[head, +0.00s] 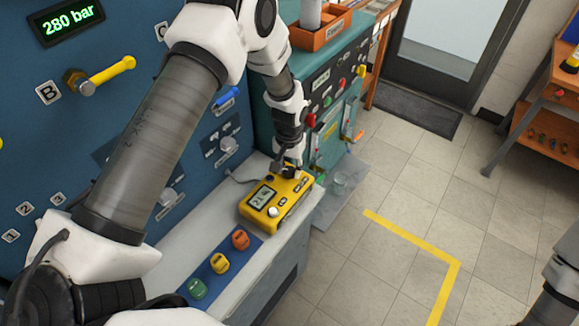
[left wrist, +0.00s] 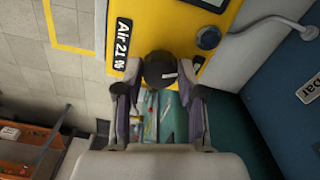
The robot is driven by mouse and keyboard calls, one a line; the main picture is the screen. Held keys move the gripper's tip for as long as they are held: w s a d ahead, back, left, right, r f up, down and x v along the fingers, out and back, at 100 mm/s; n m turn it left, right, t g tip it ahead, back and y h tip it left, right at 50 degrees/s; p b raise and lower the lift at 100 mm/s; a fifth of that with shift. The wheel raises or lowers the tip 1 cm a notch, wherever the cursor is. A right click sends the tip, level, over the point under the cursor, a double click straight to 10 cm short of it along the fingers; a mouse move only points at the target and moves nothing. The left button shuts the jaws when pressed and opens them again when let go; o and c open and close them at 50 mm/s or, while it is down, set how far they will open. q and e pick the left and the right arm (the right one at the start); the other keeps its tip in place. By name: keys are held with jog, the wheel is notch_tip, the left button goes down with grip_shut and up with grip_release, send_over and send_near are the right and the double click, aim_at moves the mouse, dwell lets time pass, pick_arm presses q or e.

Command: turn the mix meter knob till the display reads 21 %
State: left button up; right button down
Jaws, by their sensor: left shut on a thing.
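The yellow mix meter (head: 274,213) lies on the light bench top. Its small display (head: 263,197) faces up; its digits look like 21, but are too small to read surely. In the left wrist view the yellow meter body (left wrist: 150,25) carries a black label (left wrist: 122,44) reading "Air 21 %". The black mix meter knob (left wrist: 159,68) has a white mark and sits between my left fingers. My left gripper (head: 290,170) is at the meter's far end, shut on the knob. My right gripper is out of view.
Green, yellow and orange pucks (head: 219,263) lie on a blue strip near the meter. A blue panel (head: 50,130) with valves and a 280 bar display (head: 68,20) stands at the left. A teal cabinet stands behind. The tiled floor (head: 390,240) at right is clear.

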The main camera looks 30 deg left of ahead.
aim_at(289, 170)
pick_arm(q)
jog(key=shift+s+f+n, duration=0.1)
jog(key=shift+s+n, duration=0.05)
jog(key=shift+n, duration=0.65)
jog(key=shift+s+f+n, duration=0.1)
jog(key=shift+n, duration=0.7)
jog(key=o, duration=1.1)
jog(key=shift+o, duration=0.2)
jog(key=shift+w+r, duration=0.1)
jog(key=shift+w, duration=0.05)
jog(key=shift+r, duration=0.4)
notch_tip(289, 170, up, 11)
